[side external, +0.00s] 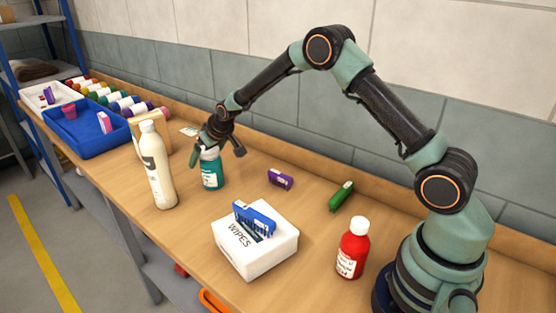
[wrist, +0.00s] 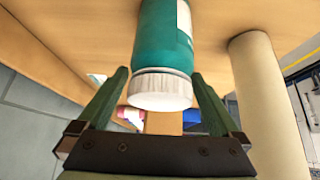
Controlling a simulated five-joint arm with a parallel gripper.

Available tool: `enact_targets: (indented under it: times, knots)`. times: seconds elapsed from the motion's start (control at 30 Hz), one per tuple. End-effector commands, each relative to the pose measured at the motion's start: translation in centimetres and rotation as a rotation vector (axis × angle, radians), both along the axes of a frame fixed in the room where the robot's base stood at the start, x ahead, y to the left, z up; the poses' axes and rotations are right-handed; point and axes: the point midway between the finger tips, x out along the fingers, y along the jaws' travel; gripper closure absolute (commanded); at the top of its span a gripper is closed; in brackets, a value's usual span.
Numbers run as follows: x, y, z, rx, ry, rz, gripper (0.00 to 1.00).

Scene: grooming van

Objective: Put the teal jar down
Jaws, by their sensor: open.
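The teal jar (side external: 211,176) has a white lid and a white label. It stands upright on the wooden bench, behind and to the right of a cream bottle (side external: 158,170). My gripper (side external: 222,149) is at the top of the jar, pointing down, with its fingers spread. In the wrist view the jar (wrist: 164,45) and its ribbed lid (wrist: 160,92) lie between the two open fingers of my gripper (wrist: 160,76). A gap shows on both sides of the lid. The fingers partly hide the lid in the side view.
A white wipes box (side external: 272,258) with a blue comb on it, a red bottle (side external: 353,250), a purple clip (side external: 280,180) and a green clip (side external: 341,196) are to the right. A blue tray (side external: 88,148) and several rolls are at the far left. The wall runs behind.

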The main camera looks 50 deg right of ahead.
Motion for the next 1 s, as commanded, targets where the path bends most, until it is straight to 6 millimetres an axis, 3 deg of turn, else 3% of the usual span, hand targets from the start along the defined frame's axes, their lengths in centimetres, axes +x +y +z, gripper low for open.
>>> enact_targets:
  times: [0.17, 0.7, 1.0]
  knots:
    - [-0.7, 0.0, 1.3, 0.000, -0.002, 0.000, 0.00]
    - [-5.6, 0.2, 8.2, 0.000, -0.004, 0.000, 0.00]
    - [-7.0, 0.3, 10.1, 0.000, -0.001, 0.000, 0.00]
